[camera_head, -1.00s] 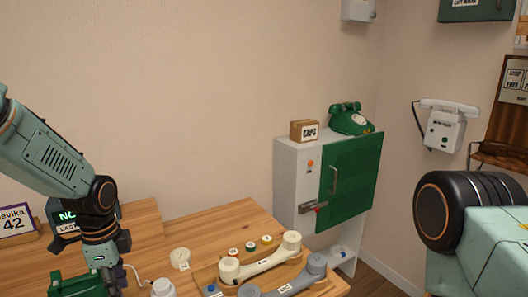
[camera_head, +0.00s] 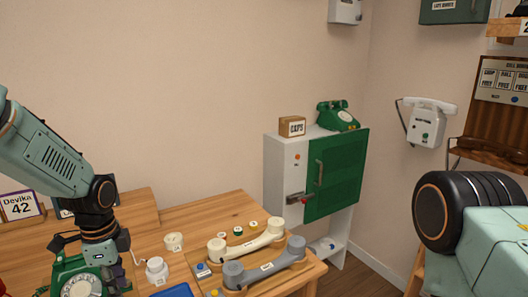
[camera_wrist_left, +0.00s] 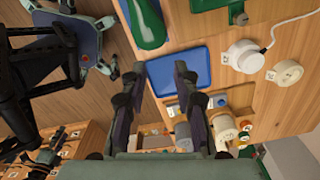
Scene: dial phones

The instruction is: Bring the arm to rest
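My left arm comes in from the left in the head view, and its gripper (camera_head: 102,252) points down in front of a green dial phone (camera_head: 80,276). In the left wrist view the two dark fingers of the left gripper (camera_wrist_left: 159,70) stand apart with nothing held between them. A blue mat or tray (camera_wrist_left: 178,72) lies beyond the fingers. My right arm shows only as a thick dark joint and a pale green link at the right of the head view. The right gripper is out of the picture.
A cream handset (camera_head: 243,242) and a grey handset (camera_head: 265,268) lie on the wooden table. A white round piece (camera_head: 157,270) and a cream cup-like piece (camera_head: 173,241) stand nearby. A cabinet with a green door (camera_head: 338,175) stands behind, bearing a box (camera_head: 292,127).

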